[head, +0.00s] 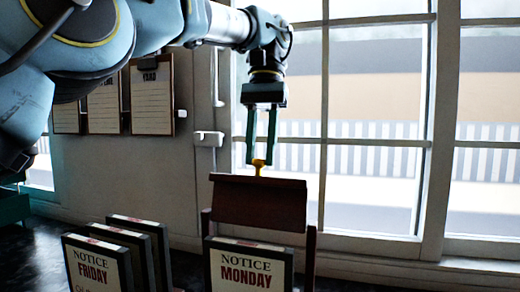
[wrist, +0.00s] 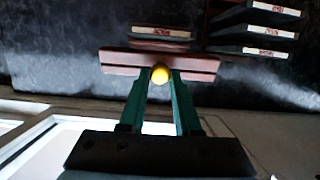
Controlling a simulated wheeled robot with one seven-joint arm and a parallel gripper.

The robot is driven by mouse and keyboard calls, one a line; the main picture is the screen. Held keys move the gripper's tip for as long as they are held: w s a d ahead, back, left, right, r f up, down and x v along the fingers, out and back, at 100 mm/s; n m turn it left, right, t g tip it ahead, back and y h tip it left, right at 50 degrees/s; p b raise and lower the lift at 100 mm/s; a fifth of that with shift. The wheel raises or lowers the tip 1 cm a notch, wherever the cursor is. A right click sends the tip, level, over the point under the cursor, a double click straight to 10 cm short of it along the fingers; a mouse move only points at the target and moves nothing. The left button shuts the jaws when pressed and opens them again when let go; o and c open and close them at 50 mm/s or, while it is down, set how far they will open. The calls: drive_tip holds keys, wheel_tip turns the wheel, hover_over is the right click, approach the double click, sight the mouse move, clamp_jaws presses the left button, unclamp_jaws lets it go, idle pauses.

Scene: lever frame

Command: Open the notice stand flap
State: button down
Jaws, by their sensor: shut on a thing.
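The notice stand's flap (head: 258,204) is a dark red-brown panel above a white "NOTICE MONDAY" board (head: 245,268) at the lower middle of the head view.
Several dark-edged notice boards, the front one reading "FRIDAY" (head: 92,268), stand left of the stand. They also show in the wrist view (wrist: 262,28). A large paned window (head: 375,130) is behind the stand. Clipboards (head: 151,95) hang on the wall at left.

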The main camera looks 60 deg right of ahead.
drive_tip(key=shift+f, duration=0.1)
drive_tip(key=c, duration=0.9)
unclamp_jaws()
drive_tip(key=shift+o, duration=1.3)
drive_tip(key=shift+a, duration=0.15)
